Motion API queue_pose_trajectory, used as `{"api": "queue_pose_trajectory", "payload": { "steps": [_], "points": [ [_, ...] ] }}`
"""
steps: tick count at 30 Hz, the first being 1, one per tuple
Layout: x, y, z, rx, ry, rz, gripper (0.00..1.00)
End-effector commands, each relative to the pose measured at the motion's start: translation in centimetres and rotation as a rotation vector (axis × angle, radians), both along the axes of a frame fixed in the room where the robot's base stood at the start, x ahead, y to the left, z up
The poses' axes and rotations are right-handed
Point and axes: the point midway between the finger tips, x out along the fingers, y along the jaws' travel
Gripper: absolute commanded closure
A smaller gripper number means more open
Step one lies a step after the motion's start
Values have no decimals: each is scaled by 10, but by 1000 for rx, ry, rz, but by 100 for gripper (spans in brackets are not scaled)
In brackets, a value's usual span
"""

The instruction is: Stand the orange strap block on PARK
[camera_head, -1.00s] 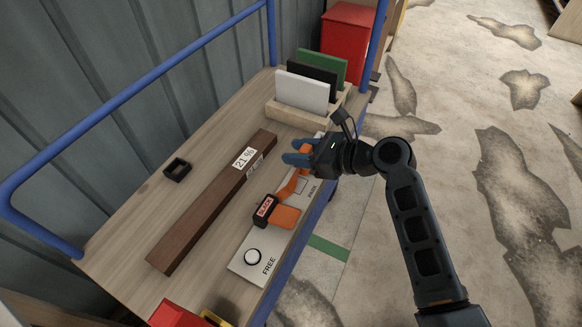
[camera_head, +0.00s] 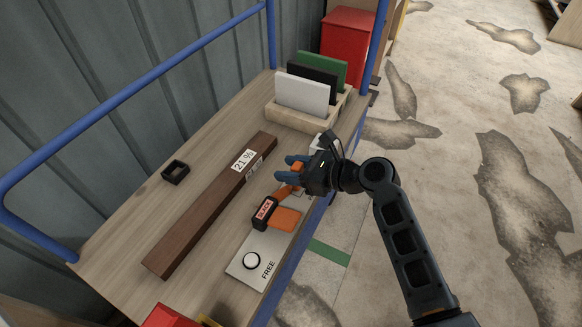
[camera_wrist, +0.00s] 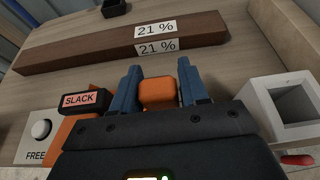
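The orange strap block (camera_wrist: 158,93) stands between the two blue fingers of my gripper (camera_wrist: 160,88) in the wrist view; in the head view, only a bit of orange (camera_head: 297,167) shows between them. My gripper (camera_head: 288,168) is low over the white plate, with its fingers apart and on either side of the block. Firm contact on both sides does not show. An orange strap runs toward the black SLACK block (camera_head: 264,213), which has an orange piece (camera_head: 285,219) beside it. The white plate (camera_head: 246,272) reads FREE at its near end; my gripper hides the PARK lettering.
A brown beam (camera_head: 205,212) marked 21 % lies along the bench left of the plate. A white hollow square piece (camera_wrist: 284,104) is right of my gripper. A wooden rack (camera_head: 293,117) holds upright panels. A small black frame (camera_head: 175,172) lies far left. Blue rails edge the bench.

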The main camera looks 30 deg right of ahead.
Motion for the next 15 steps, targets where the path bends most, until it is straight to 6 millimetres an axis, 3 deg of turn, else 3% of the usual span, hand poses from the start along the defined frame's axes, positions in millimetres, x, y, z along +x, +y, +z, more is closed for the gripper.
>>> {"api": "queue_pose_trajectory", "payload": {
  "steps": [6, 15],
  "points": [
    [0, 0, 0, 0, 0, 0, 36],
    [-1, -1, 3, 0, 0, 0, 36]
  ]
}}
